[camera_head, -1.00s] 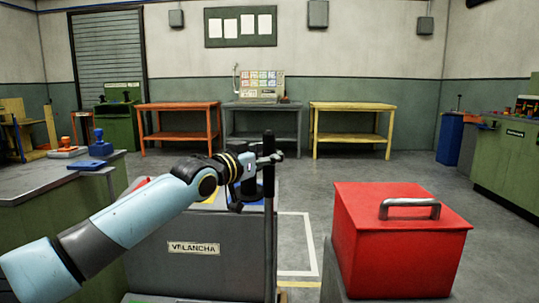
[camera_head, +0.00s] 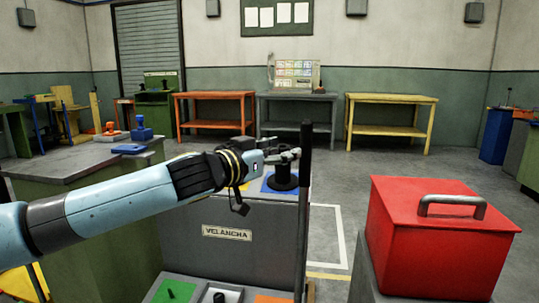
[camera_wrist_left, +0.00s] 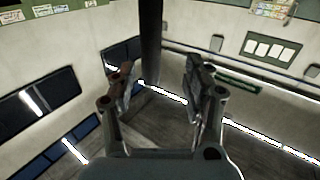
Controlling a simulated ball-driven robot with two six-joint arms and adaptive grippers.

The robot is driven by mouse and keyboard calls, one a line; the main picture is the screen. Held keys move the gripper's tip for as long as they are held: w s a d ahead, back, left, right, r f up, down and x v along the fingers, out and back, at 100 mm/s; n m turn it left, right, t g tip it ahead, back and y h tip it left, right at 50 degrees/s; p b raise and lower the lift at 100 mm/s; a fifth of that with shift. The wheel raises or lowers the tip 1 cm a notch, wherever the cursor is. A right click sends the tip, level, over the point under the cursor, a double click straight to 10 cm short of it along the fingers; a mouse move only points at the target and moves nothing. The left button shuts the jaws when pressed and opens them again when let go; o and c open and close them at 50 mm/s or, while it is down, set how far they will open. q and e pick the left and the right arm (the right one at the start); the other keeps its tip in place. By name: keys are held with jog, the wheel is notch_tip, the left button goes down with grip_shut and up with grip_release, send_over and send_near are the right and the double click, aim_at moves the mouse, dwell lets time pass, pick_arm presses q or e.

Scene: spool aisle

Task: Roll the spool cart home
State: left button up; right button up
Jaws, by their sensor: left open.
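The spool cart is a grey box (camera_head: 250,262) labelled VELANCHA, in the lower middle of the head view. A tall black upright post (camera_head: 305,150) stands at its right side. A black spool (camera_head: 283,178) sits on a blue patch on its top, partly behind my gripper. My left gripper (camera_head: 288,154) is open, just left of the post near its upper part. In the left wrist view, the dark post (camera_wrist_left: 151,42) shows in the gap between the open fingers (camera_wrist_left: 158,80), apart from both. I cannot tell its depth relative to the fingertips. My right gripper is not in view.
A red lidded box (camera_head: 435,245) stands close on the right. White and yellow floor lines (camera_head: 340,235) lie between it and the cart. A green-sided bench (camera_head: 90,170) is on the left. Orange (camera_head: 213,97), grey and yellow (camera_head: 390,99) tables line the back; the floor before them is clear.

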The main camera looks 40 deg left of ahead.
pick_arm(q)
jog(key=shift+s, duration=1.7)
jog(key=shift+a, duration=0.1)
jog(key=n+g+y+p, duration=0.1)
jog(key=n+y+p, duration=0.35)
jog(key=y, duration=0.25)
send_near(304, 150)
jog(key=w, duration=0.1)
jog(key=p+x, duration=0.1)
jog(key=x, duration=0.9)
jog(key=shift+w+a, duration=0.15)
jog(key=shift+a, duration=0.1)
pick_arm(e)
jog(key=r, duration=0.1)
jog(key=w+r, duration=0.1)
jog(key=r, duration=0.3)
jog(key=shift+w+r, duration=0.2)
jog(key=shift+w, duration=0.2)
pick_arm(q)
grip_shut()
